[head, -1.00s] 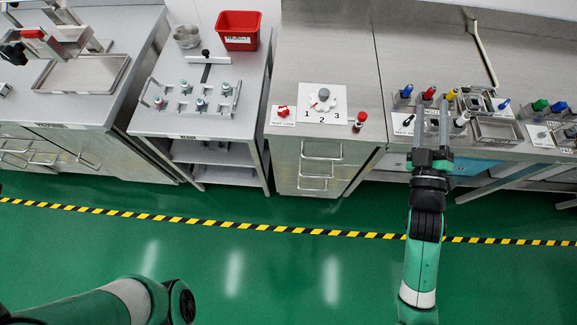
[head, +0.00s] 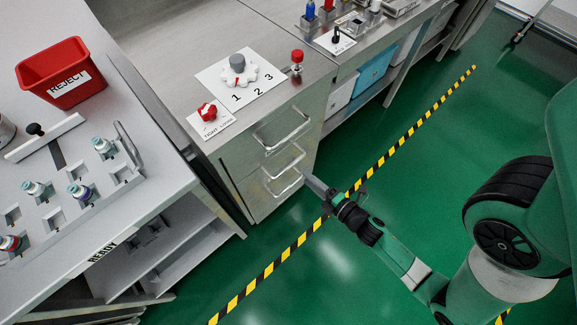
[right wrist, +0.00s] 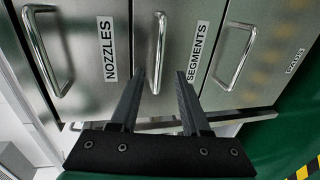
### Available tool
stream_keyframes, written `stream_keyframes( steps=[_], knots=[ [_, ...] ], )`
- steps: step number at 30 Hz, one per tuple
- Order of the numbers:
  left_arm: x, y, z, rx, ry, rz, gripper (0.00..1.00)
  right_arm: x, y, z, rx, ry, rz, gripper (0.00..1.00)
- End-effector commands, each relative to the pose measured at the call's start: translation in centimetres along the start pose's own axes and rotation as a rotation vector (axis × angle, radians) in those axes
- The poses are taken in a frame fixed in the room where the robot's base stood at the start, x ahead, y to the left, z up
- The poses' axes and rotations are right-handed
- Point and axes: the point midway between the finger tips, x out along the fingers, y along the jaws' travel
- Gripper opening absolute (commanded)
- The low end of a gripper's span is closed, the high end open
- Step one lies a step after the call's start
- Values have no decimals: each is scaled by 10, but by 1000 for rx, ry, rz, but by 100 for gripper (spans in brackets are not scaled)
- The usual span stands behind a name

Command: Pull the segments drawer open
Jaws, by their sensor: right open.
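The segments drawer (right wrist: 178,25) is the middle drawer of a steel cabinet, labelled SEGMENTS in the right wrist view. It looks shut, flush with the drawers beside it. Its bar handle (right wrist: 159,45) appears between my right gripper's open fingers (right wrist: 160,75); I cannot tell whether the tips reach around it. In the head view the drawer's handle (head: 284,161) is the middle of three. My right gripper (head: 318,186) is in front of the lower drawers there, apart from the cabinet or nearly touching; its tips are hard to make out. My left gripper is out of view.
The nozzles drawer (right wrist: 85,25) is above and another drawer (right wrist: 270,50) below, each with a bar handle. The cabinet top holds a numbered dial (head: 238,70), a red knob (head: 208,111) and a red-topped button (head: 297,62). The green floor (head: 400,190) in front is clear.

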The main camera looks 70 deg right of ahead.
Motion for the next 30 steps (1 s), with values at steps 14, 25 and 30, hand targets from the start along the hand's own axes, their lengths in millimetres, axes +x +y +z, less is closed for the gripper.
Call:
stream_keyframes(
  steps=[14,25,30],
  knots=[
    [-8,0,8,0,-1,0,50,87,0,0,1,0,2,47],
    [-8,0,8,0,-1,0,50,90,0,0,1,-1,1,32],
    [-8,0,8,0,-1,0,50,90,0,0,1,-1,1,2]
  ],
)
